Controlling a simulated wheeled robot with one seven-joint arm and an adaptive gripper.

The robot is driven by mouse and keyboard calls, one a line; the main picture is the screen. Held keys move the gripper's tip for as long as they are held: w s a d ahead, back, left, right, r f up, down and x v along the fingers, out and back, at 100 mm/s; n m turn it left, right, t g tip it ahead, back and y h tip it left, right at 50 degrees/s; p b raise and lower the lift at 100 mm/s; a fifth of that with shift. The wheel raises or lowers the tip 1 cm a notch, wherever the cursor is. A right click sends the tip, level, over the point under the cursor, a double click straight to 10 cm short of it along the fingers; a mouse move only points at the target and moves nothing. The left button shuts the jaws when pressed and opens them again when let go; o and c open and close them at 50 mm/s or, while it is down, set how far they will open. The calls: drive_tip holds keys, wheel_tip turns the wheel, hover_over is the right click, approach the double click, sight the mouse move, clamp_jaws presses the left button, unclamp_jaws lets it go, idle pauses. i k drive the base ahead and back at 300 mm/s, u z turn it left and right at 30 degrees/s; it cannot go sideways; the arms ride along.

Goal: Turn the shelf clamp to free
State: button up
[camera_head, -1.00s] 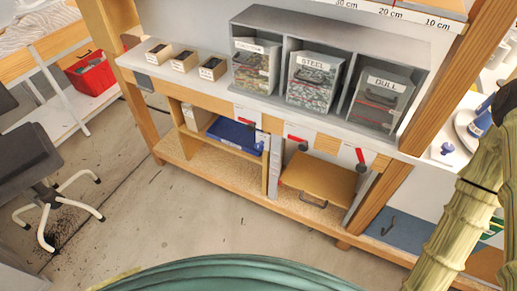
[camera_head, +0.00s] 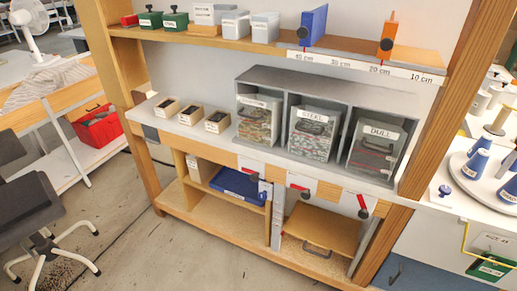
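No part is labelled as the shelf clamp, so I cannot tell which one it is. Three red levers with dark knobs sit on white plates along the front edge of the bench: a left lever (camera_head: 253,177), a middle lever (camera_head: 300,188) and a right lever (camera_head: 361,203). The middle lever lies nearly level; the right one is steeper. On the upper shelf (camera_head: 200,44), a blue upright block (camera_head: 315,27) and an orange upright block (camera_head: 388,34) with dark knobs stand at the centimetre scale (camera_head: 360,67). My gripper is not in view.
Grey bins marked STEEL (camera_head: 312,130) and DULL (camera_head: 374,146) stand on the bench. A blue tray (camera_head: 238,185) and a wooden drawer (camera_head: 322,229) are below. A grey chair (camera_head: 55,200) stands at left. Blue cones (camera_head: 477,163) stand at right. Floor before the bench is clear.

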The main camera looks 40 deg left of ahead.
sight(262, 195)
drive_tip(key=k, duration=0.6)
drive_tip(key=u, duration=0.7)
drive_tip(key=i, duration=0.5)
